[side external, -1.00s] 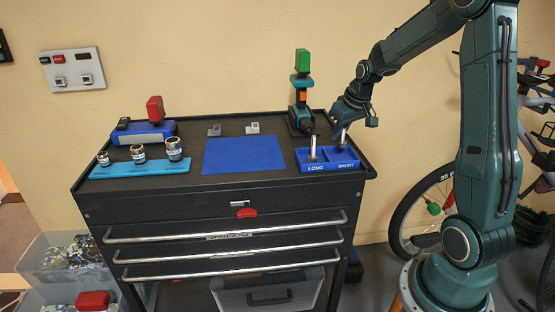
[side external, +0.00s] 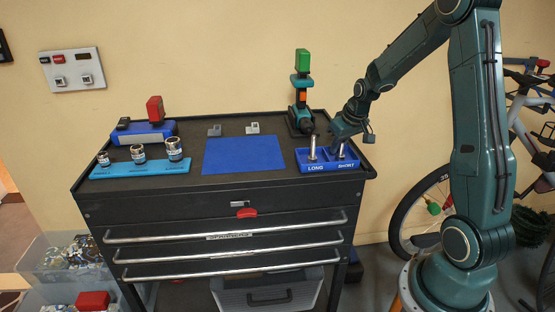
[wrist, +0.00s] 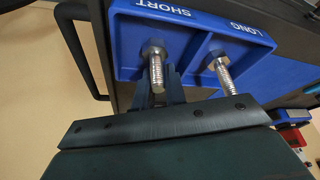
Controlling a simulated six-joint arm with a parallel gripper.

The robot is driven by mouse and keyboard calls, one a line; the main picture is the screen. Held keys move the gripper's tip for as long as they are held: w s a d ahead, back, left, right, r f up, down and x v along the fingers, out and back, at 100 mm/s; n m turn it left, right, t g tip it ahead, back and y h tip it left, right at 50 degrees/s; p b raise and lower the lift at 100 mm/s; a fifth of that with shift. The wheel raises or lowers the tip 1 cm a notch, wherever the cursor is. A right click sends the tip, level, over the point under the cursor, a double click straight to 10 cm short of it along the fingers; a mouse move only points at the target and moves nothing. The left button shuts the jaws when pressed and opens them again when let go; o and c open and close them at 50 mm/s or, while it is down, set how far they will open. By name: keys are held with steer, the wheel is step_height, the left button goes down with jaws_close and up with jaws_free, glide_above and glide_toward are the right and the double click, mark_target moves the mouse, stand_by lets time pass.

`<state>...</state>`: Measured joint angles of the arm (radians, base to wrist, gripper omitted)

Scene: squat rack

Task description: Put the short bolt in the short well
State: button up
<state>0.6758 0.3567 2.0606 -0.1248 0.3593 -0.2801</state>
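The short bolt (wrist: 157,68) is a silver threaded bolt with a hex head. In the wrist view its head is at the short well of the blue tray (wrist: 128,40) and its shank points toward my gripper (wrist: 160,92). The fingers are close on both sides of the shank and appear shut on it. In the side view my gripper (side external: 341,140) is low over the SHORT side of the tray (side external: 327,168), with the short bolt (side external: 341,151) below it. Whether the head touches the well floor is hidden.
A long bolt (side external: 313,148) stands in the LONG well to the left. A green and teal drill (side external: 301,95) stands just behind the tray. A blue mat (side external: 243,155) is bare, and a light-blue socket rail (side external: 140,169) lies at the left.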

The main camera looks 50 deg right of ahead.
steer(key=o, duration=0.3)
steer(key=shift+o, duration=0.2)
steer(key=shift+r, duration=0.15)
steer(key=v, duration=1.2)
steer(key=shift+w, duration=0.1)
